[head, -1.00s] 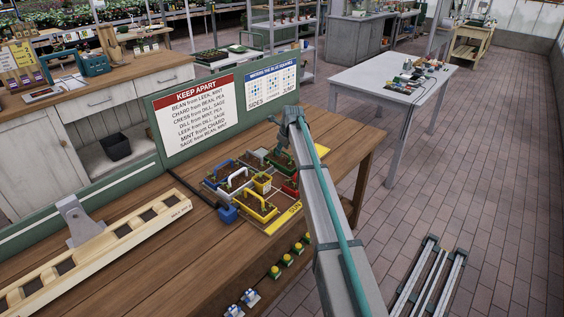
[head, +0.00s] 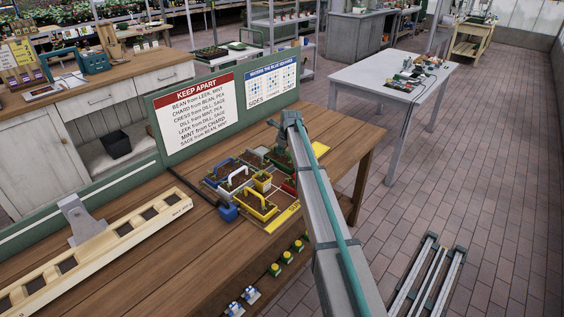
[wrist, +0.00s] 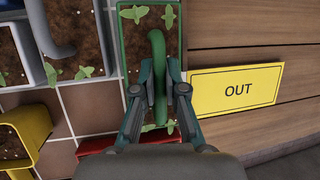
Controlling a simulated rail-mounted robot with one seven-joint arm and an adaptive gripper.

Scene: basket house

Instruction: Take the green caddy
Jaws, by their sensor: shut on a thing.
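The green caddy (wrist: 121,52) is below my gripper in the wrist view, with brown soil and green seedlings around its arched handle. My gripper (wrist: 159,98) is shut on that handle, one finger on each side. In the head view the green caddy (head: 281,160) is partly hidden by my arm, at the back right of the caddy group. I cannot tell whether it is clear of the surface below.
A red caddy (wrist: 97,145) lies close to the green one's near end. A yellow caddy (head: 256,208) stands farther left. A yellow OUT plate (wrist: 235,89) lies to the right on the wooden bench. A sign board (head: 196,112) stands behind.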

